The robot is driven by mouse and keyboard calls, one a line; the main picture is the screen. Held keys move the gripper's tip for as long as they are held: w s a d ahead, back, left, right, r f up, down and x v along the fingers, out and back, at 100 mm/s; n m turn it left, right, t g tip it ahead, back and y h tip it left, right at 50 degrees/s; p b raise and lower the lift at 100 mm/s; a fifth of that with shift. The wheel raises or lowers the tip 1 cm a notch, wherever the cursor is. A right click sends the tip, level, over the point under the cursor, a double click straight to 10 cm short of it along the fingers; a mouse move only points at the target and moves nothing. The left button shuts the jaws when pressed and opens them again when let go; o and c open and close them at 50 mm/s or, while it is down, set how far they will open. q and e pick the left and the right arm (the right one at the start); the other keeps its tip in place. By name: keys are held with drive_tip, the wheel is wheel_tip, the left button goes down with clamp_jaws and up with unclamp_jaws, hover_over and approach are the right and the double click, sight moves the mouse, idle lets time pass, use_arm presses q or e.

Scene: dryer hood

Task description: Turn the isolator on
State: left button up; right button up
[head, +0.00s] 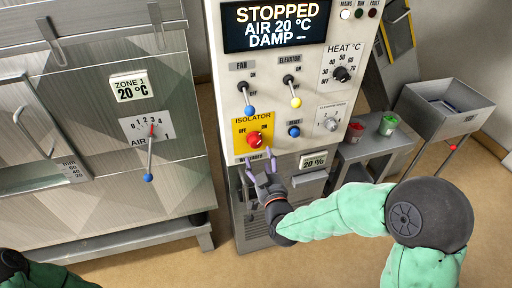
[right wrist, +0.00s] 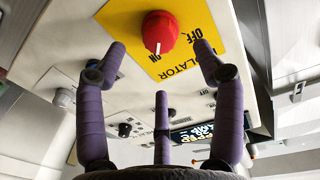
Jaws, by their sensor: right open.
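The isolator is a red rotary knob (head: 254,140) on a yellow plate (head: 239,127) marked OFF and ON, on the cream control panel. In the right wrist view the knob (right wrist: 160,32) appears near the top, and its white mark points at the ON label. My right gripper (head: 260,159) is open and empty, just below and in front of the knob. In the right wrist view its fingertips (right wrist: 160,50) are spread to either side of the knob, apart from it. I cannot tell the exact gap. My left gripper is out of view.
The panel display (head: 275,25) reads STOPPED, and the white mains lamp (head: 345,14) looks lit. Fan (head: 249,110) and elevator (head: 295,102) levers and a blue knob (head: 294,131) sit close to the isolator. A grey side table (head: 365,150) with red and green tubs stands at right.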

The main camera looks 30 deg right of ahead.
sight(256, 145)
drive_tip(key=b+x, duration=0.1)
drive_tip(key=x, duration=0.6)
drive_tip(key=shift+w+d, duration=0.15)
drive_tip(key=shift+w, duration=0.25)
drive_tip(key=c, duration=1.2)
